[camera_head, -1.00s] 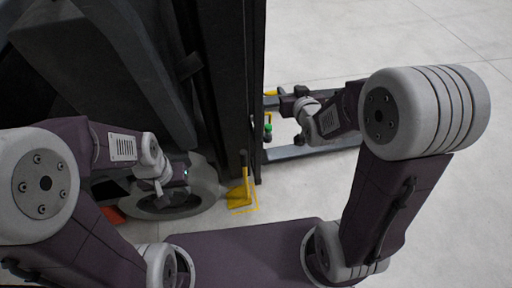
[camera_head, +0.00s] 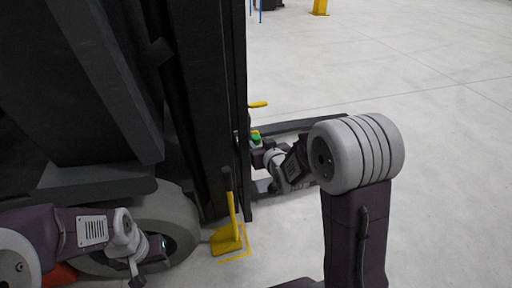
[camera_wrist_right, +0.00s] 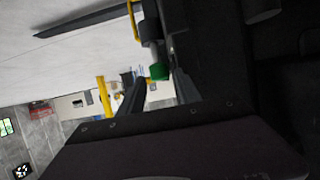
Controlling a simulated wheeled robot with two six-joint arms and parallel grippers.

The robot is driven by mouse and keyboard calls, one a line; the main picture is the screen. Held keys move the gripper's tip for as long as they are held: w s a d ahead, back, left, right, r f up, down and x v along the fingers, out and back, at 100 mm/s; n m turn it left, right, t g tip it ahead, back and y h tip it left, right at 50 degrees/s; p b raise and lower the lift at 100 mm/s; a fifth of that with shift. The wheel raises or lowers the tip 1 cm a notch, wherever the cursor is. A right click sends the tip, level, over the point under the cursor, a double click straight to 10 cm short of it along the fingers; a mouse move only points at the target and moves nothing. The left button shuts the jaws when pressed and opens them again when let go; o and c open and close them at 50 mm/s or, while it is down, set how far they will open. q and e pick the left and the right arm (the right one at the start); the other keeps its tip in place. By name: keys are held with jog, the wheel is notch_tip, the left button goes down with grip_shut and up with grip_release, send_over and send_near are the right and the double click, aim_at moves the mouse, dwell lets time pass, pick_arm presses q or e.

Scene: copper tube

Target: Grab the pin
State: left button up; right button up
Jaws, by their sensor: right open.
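I cannot tell for sure which part is the pin. A small green-tipped piece (camera_head: 256,138) shows by the black mast's right edge, and as a green knob (camera_wrist_right: 158,71) in the right wrist view. My right gripper (camera_head: 257,154) is close to it, partly hidden against the mast. The right wrist view shows its dark fingers spread, with the green knob near them. Contact is unclear. My left gripper (camera_head: 142,272) hangs in front of the grey wheel, far from the green piece. Its finger opening is too small to judge.
A large black lift machine with a mast (camera_head: 205,110) fills the left. A grey wheel (camera_head: 180,225) and a yellow wedge with an upright handle (camera_head: 228,238) stand at its foot. A yellow lever (camera_head: 258,104) and dark forks (camera_head: 300,124) lie beyond.

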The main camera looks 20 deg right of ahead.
aim_at(258, 140)
jog(key=shift+w, duration=0.15)
jog(key=shift+w+f, duration=0.2)
jog(key=b+x, duration=0.2)
jog(key=x, duration=0.2)
jog(key=shift+w, duration=0.15)
jog(key=shift+w+b, duration=0.2)
jog(key=shift+b, duration=0.1)
grip_shut()
jog(key=shift+r, duration=0.1)
